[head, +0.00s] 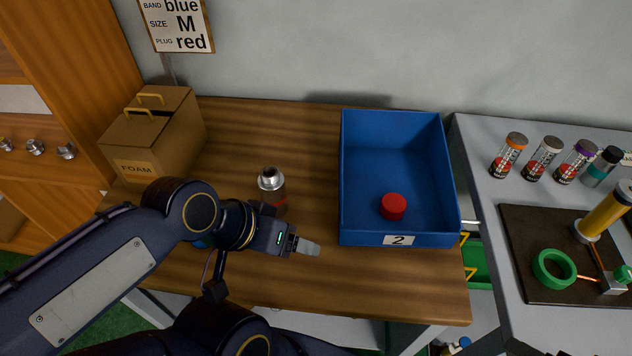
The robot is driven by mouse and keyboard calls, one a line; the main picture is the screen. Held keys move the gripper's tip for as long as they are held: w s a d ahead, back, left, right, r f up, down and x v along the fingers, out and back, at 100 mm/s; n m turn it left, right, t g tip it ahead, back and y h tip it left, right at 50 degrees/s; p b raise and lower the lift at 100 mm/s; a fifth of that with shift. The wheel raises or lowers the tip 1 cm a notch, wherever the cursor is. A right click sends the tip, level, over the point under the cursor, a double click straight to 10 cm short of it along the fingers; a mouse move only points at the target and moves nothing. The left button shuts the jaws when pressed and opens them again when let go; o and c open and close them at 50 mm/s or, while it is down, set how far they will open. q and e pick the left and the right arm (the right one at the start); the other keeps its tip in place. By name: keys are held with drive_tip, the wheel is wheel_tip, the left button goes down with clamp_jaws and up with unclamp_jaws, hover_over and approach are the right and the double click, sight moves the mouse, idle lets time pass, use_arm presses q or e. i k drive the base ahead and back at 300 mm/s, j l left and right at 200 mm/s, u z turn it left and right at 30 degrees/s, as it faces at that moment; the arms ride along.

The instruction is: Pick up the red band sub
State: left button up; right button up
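A metal sub (271,181) with a silver top and a dark, brownish-red lower part stands upright on the wooden bench, left of the blue bin. Its lower part is partly hidden behind my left arm's wrist, so I cannot clearly tell its band colour. My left gripper (308,247) is just in front of and to the right of the sub, over the bench, pointing right. Its pale fingertips overlap in this view, so I cannot tell whether they are open; nothing shows between them. My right gripper is not in view.
A blue bin (348,190) labelled 2 holds a red plug (393,207). A foam box (178,125) stands at the back left. At right, a grey table (480,205) holds several capped tubes and a dark mat (520,225).

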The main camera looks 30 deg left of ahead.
sight(271, 182)
drive_tip(key=k, duration=0.5)
drive_tip(key=i+u, duration=0.1)
drive_tip(key=u, duration=0.35)
drive_tip(key=l+u, duration=0.1)
drive_tip(key=u, duration=0.4)
drive_tip(key=i+l+u, duration=0.1)
drive_tip(key=u, duration=0.35)
drive_tip(key=l+u, duration=0.1)
drive_tip(key=u, duration=0.4)
drive_tip(key=i+l, duration=0.05)
